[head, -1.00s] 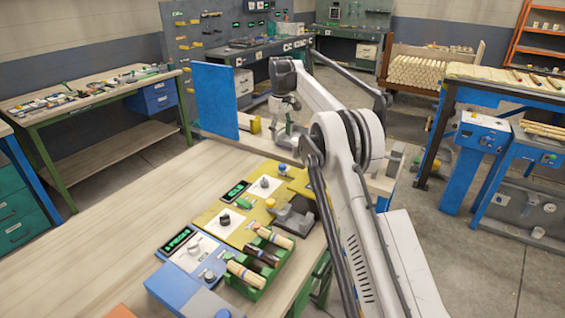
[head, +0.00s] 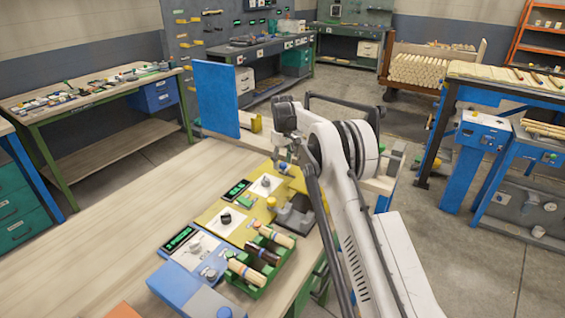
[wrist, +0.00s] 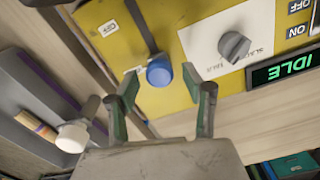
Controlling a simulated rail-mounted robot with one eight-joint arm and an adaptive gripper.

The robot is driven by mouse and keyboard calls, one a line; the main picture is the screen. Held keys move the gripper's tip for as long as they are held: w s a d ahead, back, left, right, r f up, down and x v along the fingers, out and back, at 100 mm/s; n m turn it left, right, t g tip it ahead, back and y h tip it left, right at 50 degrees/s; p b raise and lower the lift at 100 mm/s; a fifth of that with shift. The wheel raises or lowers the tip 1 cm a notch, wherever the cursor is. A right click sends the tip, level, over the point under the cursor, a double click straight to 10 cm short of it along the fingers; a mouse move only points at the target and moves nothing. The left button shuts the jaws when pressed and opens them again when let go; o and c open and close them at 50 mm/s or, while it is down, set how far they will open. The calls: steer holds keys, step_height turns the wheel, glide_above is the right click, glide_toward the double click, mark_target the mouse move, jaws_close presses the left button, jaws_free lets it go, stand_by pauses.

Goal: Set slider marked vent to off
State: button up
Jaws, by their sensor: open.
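A slider with a round blue knob (wrist: 159,72) sits at the end of a dark slot (wrist: 140,25) on a yellow panel (wrist: 90,12) in the wrist view. A small white label (wrist: 107,28) beside the slot is too small to read surely. My gripper (wrist: 160,78) is open, with its green-padded fingertips on either side of the blue knob, holding nothing. Whether they touch it cannot be told. In the head view my gripper (head: 283,160) is over the far end of the yellow panel (head: 237,233), beside my arm.
A grey rotary knob (wrist: 234,46) on a white plate and a display reading IDLE (wrist: 285,68) are right of the slider in the wrist view. A green rack of turned pieces (head: 240,286) and a blue panel (head: 170,287) stand nearer. The wooden bench top (head: 110,250) is clear at left.

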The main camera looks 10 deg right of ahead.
steer(key=shift+f, duration=0.1)
jaws_close()
